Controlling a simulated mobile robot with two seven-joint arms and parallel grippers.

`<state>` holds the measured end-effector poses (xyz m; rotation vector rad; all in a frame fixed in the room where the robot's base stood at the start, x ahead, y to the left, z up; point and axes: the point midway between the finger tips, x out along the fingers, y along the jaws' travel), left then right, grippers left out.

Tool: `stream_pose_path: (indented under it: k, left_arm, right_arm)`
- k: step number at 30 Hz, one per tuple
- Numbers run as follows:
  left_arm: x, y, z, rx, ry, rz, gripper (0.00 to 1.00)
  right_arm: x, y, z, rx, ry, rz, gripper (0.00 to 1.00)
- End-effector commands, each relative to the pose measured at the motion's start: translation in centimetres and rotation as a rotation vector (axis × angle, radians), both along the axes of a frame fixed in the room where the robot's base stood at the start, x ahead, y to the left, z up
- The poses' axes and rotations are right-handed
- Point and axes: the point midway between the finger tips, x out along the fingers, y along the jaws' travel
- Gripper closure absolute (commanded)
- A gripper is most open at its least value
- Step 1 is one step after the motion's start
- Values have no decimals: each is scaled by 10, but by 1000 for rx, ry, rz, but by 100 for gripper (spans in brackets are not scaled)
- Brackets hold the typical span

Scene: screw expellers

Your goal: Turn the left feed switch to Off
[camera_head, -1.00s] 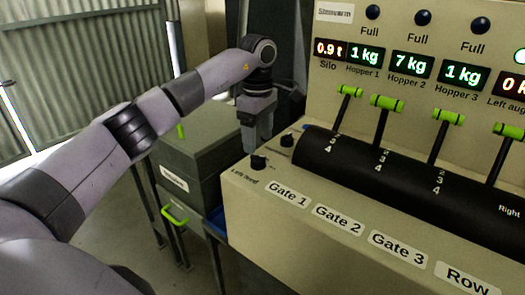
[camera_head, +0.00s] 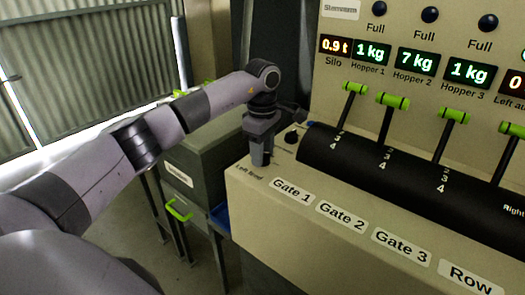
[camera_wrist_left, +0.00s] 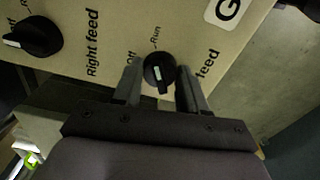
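The left feed switch (camera_wrist_left: 159,73) is a round black knob with a white mark, on the beige panel. Its mark points up in the left wrist view, roughly toward the word "Run"; the "Off" word beside it is partly covered. My left gripper (camera_wrist_left: 160,82) is open, with one finger on each side of the knob; I cannot tell whether they touch it. In the head view my left gripper (camera_head: 261,158) is down at the panel's left corner and hides the switch. My right gripper is not in view.
The right feed switch (camera_head: 291,137), a similar black knob, is close behind my gripper; it also shows in the left wrist view (camera_wrist_left: 32,37). A black roller cover (camera_head: 400,172) with green-handled levers lies to the right. A grey box (camera_head: 195,165) stands left of the panel.

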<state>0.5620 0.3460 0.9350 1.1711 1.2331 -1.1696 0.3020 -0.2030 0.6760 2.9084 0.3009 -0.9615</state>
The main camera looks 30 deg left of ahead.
Motion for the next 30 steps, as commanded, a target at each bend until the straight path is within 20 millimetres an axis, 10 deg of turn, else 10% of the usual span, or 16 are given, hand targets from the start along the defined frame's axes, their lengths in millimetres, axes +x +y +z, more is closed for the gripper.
stream_pose_path:
  k: [30]
  left_arm:
    - [0, 0, 2, 0, 2, 666, 89]
  right_arm:
    - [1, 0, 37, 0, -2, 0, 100]
